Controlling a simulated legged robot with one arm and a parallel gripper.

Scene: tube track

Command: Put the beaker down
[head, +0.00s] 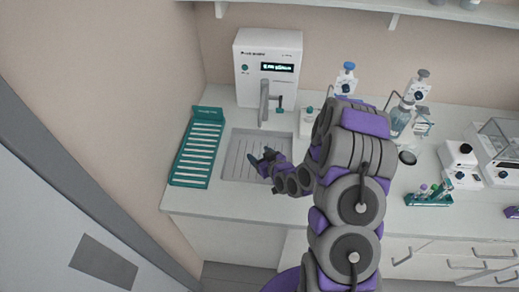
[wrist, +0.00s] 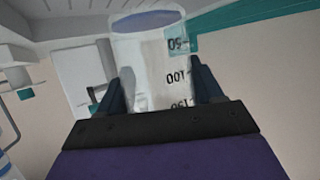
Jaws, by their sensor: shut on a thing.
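A clear beaker (wrist: 150,55) with dark volume marks stands between the two dark fingers of my gripper (wrist: 155,85) in the wrist view. The fingers touch its sides and are shut on it. The marks read upside down in this view. In the head view my gripper (head: 264,160) is over the sink (head: 236,172) in the bench. The beaker is too small or hidden to make out there.
A green slotted rack (head: 198,150) stands left of the sink. A white machine with a display (head: 268,68) and a grey tap (head: 264,100) are behind it. Bottles (head: 402,118), a green tube rack (head: 428,198) and a balance (head: 497,150) stand on the right. The bench's front-left corner is clear.

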